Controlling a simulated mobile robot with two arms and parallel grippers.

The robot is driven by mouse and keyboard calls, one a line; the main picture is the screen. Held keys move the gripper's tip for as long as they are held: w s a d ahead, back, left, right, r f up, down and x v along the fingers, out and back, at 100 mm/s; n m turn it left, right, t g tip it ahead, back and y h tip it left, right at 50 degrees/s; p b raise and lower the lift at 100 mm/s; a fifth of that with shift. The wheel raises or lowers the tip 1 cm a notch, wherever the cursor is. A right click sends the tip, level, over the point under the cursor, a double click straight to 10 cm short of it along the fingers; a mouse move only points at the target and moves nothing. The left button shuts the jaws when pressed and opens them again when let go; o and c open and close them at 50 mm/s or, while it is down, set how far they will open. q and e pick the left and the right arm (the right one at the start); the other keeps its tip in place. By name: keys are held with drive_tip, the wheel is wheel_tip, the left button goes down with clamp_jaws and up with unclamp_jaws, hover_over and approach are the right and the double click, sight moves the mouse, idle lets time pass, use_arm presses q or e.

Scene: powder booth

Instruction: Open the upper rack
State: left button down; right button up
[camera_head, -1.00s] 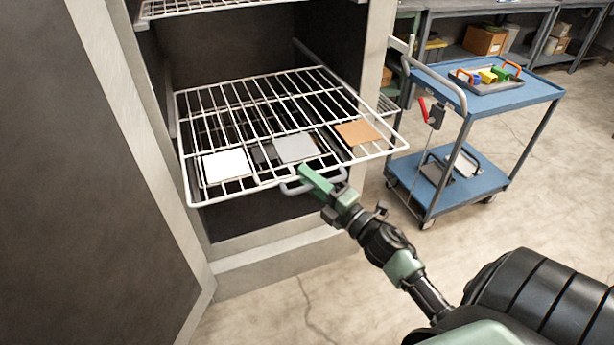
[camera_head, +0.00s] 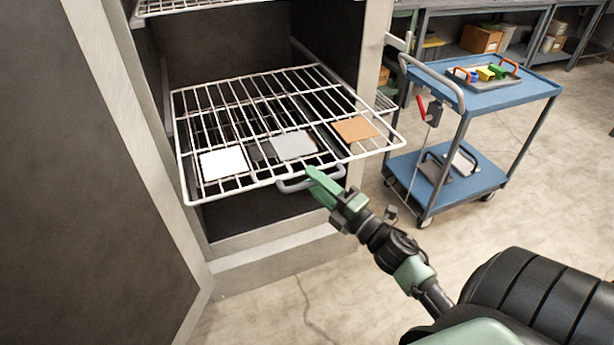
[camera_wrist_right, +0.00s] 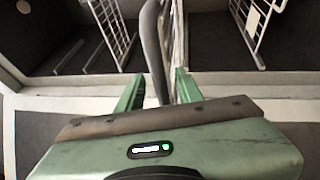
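A white wire rack (camera_head: 262,84) sticks out of the front of the dark cabinet. A grey loop handle (camera_head: 292,186) is at its front edge. My right gripper (camera_head: 318,182) is at the right end of the handle. In the right wrist view its fingers (camera_wrist_right: 158,92) stand apart, with the grey handle (camera_wrist_right: 152,45) showing between them and gaps on both sides. Another wire rack (camera_head: 190,6) shows at the top of the cabinet. My left gripper is out of view.
The cabinet's dark door (camera_head: 75,190) stands open on the left. A blue trolley (camera_head: 500,97) with a tray of coloured parts stands to the right. Shelving with boxes (camera_head: 482,39) is behind it. Clear concrete floor (camera_head: 530,210) lies at the lower right.

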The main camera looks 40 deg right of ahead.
drive_tip(key=v, duration=0.5)
drive_tip(key=shift+r+b, duration=0.1)
drive_tip(key=shift+b, duration=0.3)
drive_tip(key=shift+w, duration=0.1)
